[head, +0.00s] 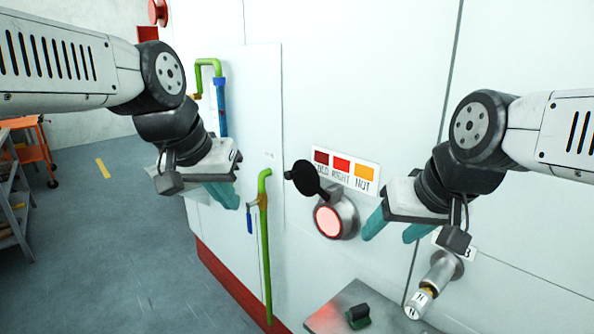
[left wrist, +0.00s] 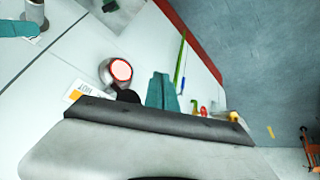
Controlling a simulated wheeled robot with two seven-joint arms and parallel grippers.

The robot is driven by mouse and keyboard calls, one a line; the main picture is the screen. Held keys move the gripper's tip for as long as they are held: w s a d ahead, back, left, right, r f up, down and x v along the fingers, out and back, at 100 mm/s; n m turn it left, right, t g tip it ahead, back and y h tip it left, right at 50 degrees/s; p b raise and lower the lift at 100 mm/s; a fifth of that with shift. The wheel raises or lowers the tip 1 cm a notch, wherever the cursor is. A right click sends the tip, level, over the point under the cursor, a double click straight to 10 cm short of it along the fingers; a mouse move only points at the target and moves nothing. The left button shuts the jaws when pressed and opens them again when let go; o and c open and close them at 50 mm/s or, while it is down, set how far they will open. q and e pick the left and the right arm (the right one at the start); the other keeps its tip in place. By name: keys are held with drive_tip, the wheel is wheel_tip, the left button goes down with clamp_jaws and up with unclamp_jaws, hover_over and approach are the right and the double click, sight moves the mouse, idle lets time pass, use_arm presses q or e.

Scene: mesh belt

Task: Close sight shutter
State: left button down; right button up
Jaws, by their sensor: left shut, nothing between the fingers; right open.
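The sight port is a round metal housing with a glowing pink-red window (head: 328,222) on the white wall. It also shows in the left wrist view (left wrist: 121,70). The black round shutter (head: 306,177) is swung up and left of the window, leaving the window uncovered. In the left wrist view the shutter (left wrist: 127,96) is partly hidden behind my gripper body. My left gripper (head: 222,196) is shut and empty, left of the shutter and apart from it. My right gripper (head: 394,229) is open and empty, just right of the port.
A colour label (head: 345,172) with dark red, red and orange patches sits above the port. A green pipe (head: 265,250) runs down the wall between my left gripper and the port. A metal knob (head: 433,285) and a panel with a dark green handle (head: 358,314) are below right. An orange cart (head: 35,150) stands far left.

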use_arm(q)
drive_tip(key=w+d+r+m+g, duration=0.2)
drive_tip(key=w+d+r+m, duration=0.15)
drive_tip(key=w+r, duration=0.65)
drive_tip(key=m, duration=0.4)
approach(290, 171)
drive_tip(key=shift+n+g, duration=0.25)
drive_tip(key=shift+g, duration=0.15)
drive_tip(key=x, duration=0.6)
drive_tip(key=shift+w+f, duration=0.2)
drive_tip(key=shift+w, duration=0.1)
drive_tip(key=shift+d, duration=0.1)
